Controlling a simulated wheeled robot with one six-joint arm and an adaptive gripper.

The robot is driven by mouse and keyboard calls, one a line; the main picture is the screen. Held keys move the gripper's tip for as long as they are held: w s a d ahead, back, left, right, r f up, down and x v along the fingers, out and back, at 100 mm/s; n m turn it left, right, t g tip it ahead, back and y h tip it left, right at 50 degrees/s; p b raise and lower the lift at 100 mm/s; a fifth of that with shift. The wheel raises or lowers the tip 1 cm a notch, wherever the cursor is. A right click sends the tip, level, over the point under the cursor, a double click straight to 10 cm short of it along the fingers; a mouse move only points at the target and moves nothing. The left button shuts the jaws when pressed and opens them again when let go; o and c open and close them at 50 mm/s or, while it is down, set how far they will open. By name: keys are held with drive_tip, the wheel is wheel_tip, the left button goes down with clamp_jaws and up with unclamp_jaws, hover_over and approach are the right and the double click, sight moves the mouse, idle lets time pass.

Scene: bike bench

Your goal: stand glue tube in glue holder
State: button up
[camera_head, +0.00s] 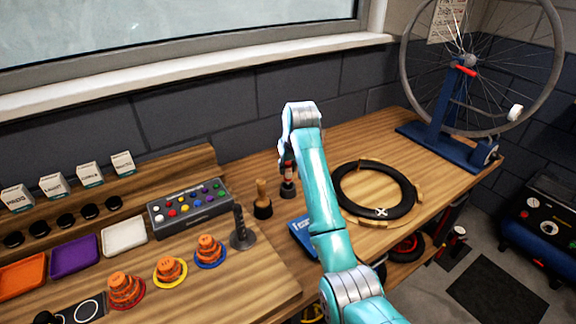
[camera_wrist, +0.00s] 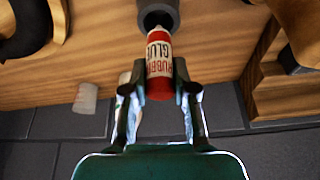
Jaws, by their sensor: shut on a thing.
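The glue tube (camera_wrist: 159,65) is red and white with "RUBBER GLUE" lettering. My gripper (camera_wrist: 160,92) is shut on its red lower end in the wrist view. The tube's narrow pale end points at the round opening of the dark grey glue holder (camera_wrist: 158,8) and overlaps its rim; I cannot tell how far inside it is. In the head view the tube (camera_head: 288,172) looks about upright under my gripper (camera_head: 287,160), directly above the small dark holder (camera_head: 288,190) on the bench. My arm hides part of the area to the right.
A wooden-handled tool in a dark cup (camera_head: 263,208) stands just left of the holder. A blue box (camera_head: 302,236) lies in front, partly behind my arm. A black tyre (camera_head: 345,185) lies to the right. A grey button box (camera_head: 188,207) is further left.

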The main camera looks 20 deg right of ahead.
sight(288, 176)
drive_tip(key=shift+f, duration=2)
idle(0.3)
drive_tip(key=o, duration=1)
drive_tip(key=shift+r, duration=0.1)
